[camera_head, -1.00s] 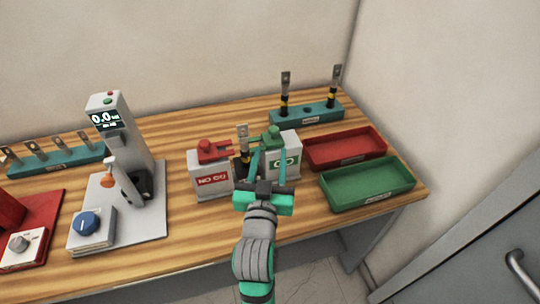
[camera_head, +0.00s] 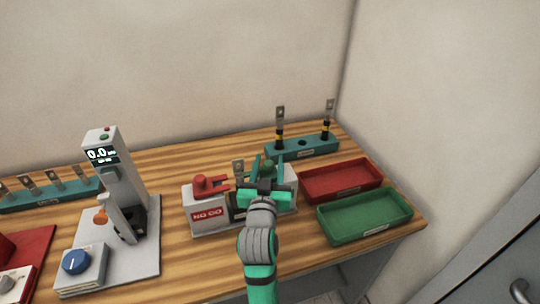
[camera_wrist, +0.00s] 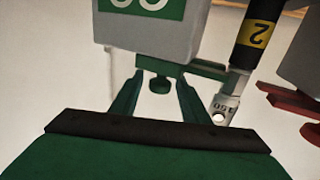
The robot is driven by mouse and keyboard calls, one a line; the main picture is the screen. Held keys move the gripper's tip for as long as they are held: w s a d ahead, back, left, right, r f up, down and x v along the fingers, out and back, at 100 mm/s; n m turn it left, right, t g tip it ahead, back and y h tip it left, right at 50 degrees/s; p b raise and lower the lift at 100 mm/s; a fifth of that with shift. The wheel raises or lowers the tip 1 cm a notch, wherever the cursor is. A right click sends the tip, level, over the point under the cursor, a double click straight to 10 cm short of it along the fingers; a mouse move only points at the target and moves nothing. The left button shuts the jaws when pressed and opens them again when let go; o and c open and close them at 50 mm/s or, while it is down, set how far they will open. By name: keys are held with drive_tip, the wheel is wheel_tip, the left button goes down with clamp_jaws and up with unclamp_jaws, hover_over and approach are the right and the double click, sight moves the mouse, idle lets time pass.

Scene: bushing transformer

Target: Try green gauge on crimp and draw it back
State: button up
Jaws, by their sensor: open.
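The green gauge (camera_head: 267,165) rests on the white GO block, which is mostly hidden behind my gripper in the head view. In the wrist view, the block's green label (camera_wrist: 145,6) shows, and the gauge's round knob (camera_wrist: 160,84) is between my fingers with visible gaps. My gripper (camera_wrist: 158,92) is open; it also shows in the head view (camera_head: 267,168). The crimp lug (camera_head: 238,170) stands upright between the two blocks. In the wrist view, the lug (camera_wrist: 222,108) is right of my fingers, close to the gauge's flat green arm (camera_wrist: 208,70).
The red gauge (camera_head: 207,184) sits on the NO GO block (camera_head: 206,215) to the left. A red tray (camera_head: 342,192) and a green tray (camera_head: 364,229) lie right. A teal rack (camera_head: 318,147) stands behind. A press (camera_head: 110,165) stands farther left.

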sight(270, 161)
drive_tip(key=shift+w+d, duration=0.15)
drive_tip(key=shift+w, duration=0.8)
drive_tip(key=shift+w+d, duration=0.15)
drive_tip(key=shift+w, duration=0.8)
drive_tip(key=shift+c, duration=0.4)
clamp_jaws()
